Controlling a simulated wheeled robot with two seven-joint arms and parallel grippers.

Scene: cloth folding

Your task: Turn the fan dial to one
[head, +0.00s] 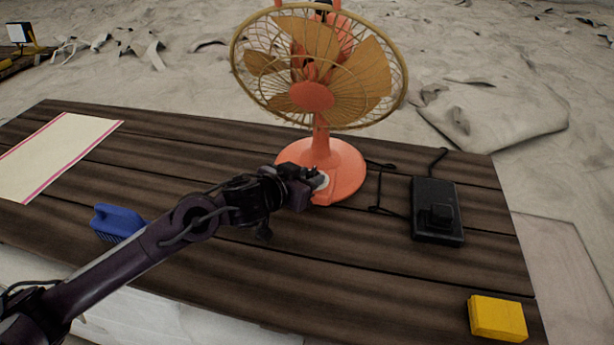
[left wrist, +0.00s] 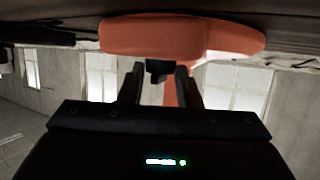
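The orange fan (head: 312,97) stands upright on the table, with its round base (head: 350,172) toward me. A pale round dial area (head: 321,183) shows at the front of the base, partly hidden by my left gripper (head: 314,178). In the left wrist view the base (left wrist: 180,38) fills the upper middle. My left gripper (left wrist: 160,82) has its two fingers apart there, with a small dark knob-like part (left wrist: 158,70) between their tips. I see gaps beside that part; contact is unclear. My right gripper is not in view.
The dark plank table (head: 300,255) carries a blue brush-like object (head: 116,222) at left, a cream cloth with pink edges (head: 58,150), a black box (head: 436,209) with a cable right of the fan, and a yellow block (head: 497,318) at front right.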

